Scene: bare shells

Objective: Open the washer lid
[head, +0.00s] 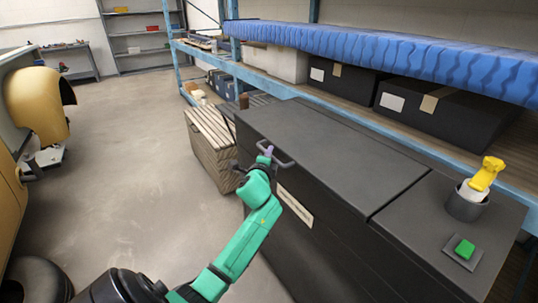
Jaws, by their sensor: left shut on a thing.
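The washer is a long dark grey box with a flat lid (325,145) that looks closed. A grey bar handle (286,163) sticks out at the lid's front edge, towards its far left end. My left gripper (267,156) is at this handle, with its green arm reaching up from the bottom, and is shut on it. The fingertips are small and partly hidden by the wrist. A pale label (295,205) is on the washer's front. My right gripper is not in view.
On the washer's right-hand top are a green button (464,249) and a yellow-handled thing (486,174) in a dark cup. A slatted crate (211,148) stands beyond the washer's left end. Blue shelving (400,58) runs behind. The floor (140,160) on the left is clear.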

